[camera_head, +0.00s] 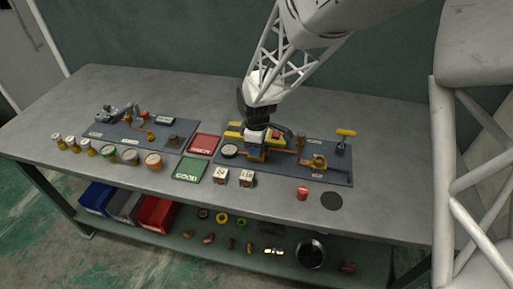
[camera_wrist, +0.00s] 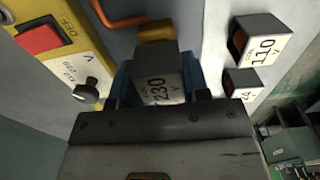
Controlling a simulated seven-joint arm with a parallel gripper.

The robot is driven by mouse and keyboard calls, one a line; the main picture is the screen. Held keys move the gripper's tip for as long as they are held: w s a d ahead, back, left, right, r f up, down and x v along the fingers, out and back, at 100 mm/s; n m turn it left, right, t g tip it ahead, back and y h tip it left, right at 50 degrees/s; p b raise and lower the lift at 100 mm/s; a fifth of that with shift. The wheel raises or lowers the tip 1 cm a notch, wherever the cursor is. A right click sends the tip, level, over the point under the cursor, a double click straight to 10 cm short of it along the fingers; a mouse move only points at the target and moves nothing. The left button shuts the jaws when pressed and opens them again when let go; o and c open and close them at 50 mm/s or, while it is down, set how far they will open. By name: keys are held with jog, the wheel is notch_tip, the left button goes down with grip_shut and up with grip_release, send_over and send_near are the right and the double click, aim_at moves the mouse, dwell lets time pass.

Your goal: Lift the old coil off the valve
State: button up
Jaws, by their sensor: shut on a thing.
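The old coil (camera_wrist: 158,84) is a dark block with a pale label reading 230 and V. My gripper (camera_wrist: 160,88) is shut on it, with a blue finger on each side, in the wrist view. In the head view my gripper (camera_head: 255,146) points down over the right-hand board, beside the yellow box. The valve under the coil is hidden by the coil and my gripper. I cannot tell whether the coil still touches it. An orange pipe (camera_wrist: 155,31) shows just beyond the coil.
The yellow switch box (camera_wrist: 62,58) with a red OFF switch stands close at the left. Two spare coils, one marked 110 (camera_wrist: 266,46) and a smaller one (camera_wrist: 242,84), sit to the right. Red (camera_head: 204,144) and green (camera_head: 190,169) mats lie left of the board.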

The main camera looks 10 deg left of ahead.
jog(key=shift+r, duration=0.1)
jog(key=shift+r, duration=0.4)
notch_tip(320, 180, up, 3)
jog(key=shift+f, duration=0.1)
jog(key=s+d, duration=0.4)
jog(key=s, duration=0.3)
jog(key=s+d+r, duration=0.1)
jog(key=s+d, duration=0.3)
jog(key=s, duration=0.3)
jog(key=shift+r, duration=0.1)
dwell(0.5)
